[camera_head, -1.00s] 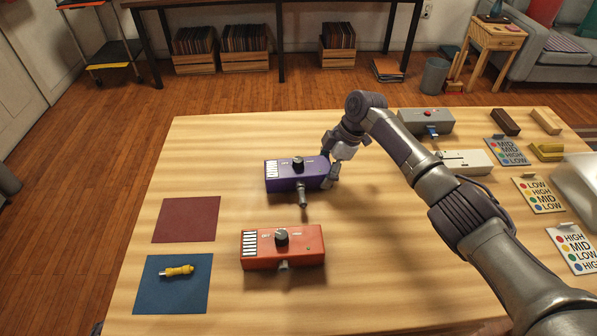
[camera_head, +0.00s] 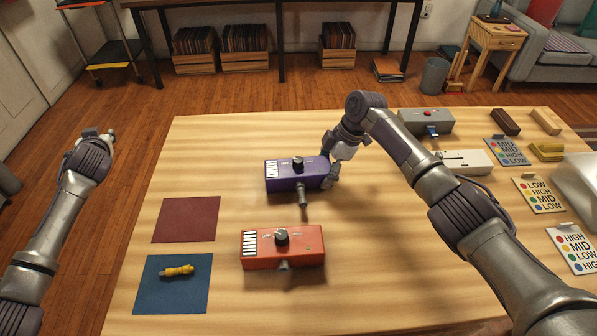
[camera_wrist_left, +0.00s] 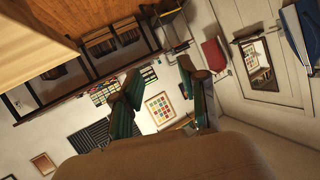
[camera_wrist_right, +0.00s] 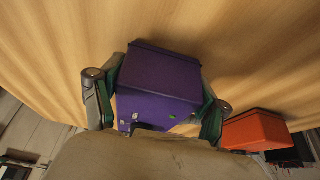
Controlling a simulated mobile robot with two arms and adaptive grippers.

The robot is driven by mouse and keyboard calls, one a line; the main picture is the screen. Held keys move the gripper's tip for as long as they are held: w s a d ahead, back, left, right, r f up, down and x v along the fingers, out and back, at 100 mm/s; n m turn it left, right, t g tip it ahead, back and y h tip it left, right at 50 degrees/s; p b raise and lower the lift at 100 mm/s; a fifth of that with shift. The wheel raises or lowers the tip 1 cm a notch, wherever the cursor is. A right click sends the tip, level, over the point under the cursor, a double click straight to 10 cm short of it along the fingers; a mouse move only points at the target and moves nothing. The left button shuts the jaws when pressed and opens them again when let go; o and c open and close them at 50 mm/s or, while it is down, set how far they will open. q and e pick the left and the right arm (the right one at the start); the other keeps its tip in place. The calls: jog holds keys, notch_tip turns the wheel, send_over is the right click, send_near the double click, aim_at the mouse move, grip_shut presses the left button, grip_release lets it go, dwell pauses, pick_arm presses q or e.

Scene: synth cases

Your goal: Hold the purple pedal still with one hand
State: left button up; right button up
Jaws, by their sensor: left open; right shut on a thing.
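The purple pedal (camera_head: 290,176) sits upright on the wooden table, with a dark knob on top and a grey plug (camera_head: 303,200) at its front side. My right gripper (camera_head: 332,172) is at the pedal's right end. In the right wrist view the purple pedal (camera_wrist_right: 158,85) is between the two fingers of my right gripper (camera_wrist_right: 155,100), which is shut on it. My left gripper (camera_head: 105,136) is raised off the table's left side. In the left wrist view my left gripper (camera_wrist_left: 160,95) has its fingers apart with nothing between them.
An orange pedal (camera_head: 283,248) stands in front of the purple one. A yellow plug (camera_head: 178,270) lies on a blue mat (camera_head: 150,296), with a maroon mat (camera_head: 187,220) behind. A grey box (camera_head: 426,121), a white device (camera_head: 466,162) and label cards (camera_head: 540,195) are at the right.

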pick_arm(q)
notch_tip(320, 180, up, 24)
jog(key=w+d+n+t+y, duration=0.1)
jog(key=d+n+y, duration=0.1)
jog(key=n, duration=0.3)
jog(key=m+g+h, duration=0.7)
jog(key=g+h, duration=0.4)
jog(key=h, duration=0.6)
send_near(300, 197)
jog(key=shift+d+f, duration=0.35)
jog(key=shift+d, duration=0.1)
jog(key=shift+x, duration=4.05)
